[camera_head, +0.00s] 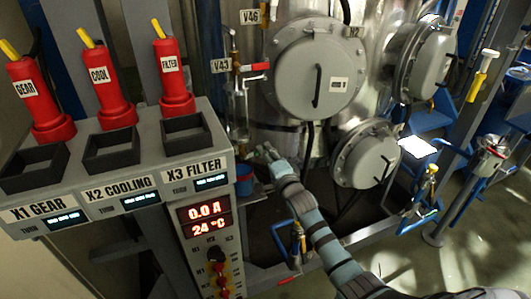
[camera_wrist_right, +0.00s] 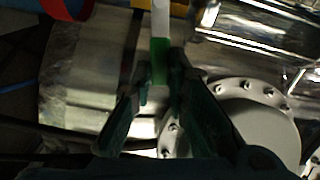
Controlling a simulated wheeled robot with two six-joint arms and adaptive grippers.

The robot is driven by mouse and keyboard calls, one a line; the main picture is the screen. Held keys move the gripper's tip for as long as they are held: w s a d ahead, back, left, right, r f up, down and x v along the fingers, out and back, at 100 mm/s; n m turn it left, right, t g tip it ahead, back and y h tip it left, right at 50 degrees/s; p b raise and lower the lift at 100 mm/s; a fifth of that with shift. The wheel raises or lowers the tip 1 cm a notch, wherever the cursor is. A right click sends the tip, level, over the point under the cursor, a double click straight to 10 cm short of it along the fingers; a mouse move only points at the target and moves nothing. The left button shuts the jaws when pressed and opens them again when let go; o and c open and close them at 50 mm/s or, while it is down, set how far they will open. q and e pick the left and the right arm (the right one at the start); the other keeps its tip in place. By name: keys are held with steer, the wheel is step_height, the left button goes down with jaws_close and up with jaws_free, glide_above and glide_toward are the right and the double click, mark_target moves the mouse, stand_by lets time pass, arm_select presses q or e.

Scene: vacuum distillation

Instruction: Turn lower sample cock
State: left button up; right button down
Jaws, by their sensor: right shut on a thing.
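My right gripper (camera_head: 268,154) reaches in from the lower right to the base of the sample glass (camera_head: 238,108) on the tank's left side. In the right wrist view my right gripper (camera_wrist_right: 160,82) has its fingertips closed around a thin handle (camera_wrist_right: 160,48), white at the top and green below. This appears to be the lower sample cock's handle; the cock's body is not clear in either view. The upper valve marked V43 (camera_head: 222,66) has a red-ended lever (camera_head: 257,66) pointing right. My left gripper is out of view.
The metal tank has round grey covers (camera_head: 318,68) and (camera_head: 367,155) close to my right arm. A console with red plugs (camera_head: 170,75) and displays stands at left. A blue and red container (camera_head: 244,180) is below the glass.

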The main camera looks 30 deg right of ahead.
steer(key=shift+f+m, duration=0.65)
steer(key=shift+m, duration=0.45)
steer(key=c, duration=1.6)
jaws_free()
steer(key=shift+o, duration=0.2)
steer(key=s+a, duration=0.1)
steer(key=s, duration=1.1)
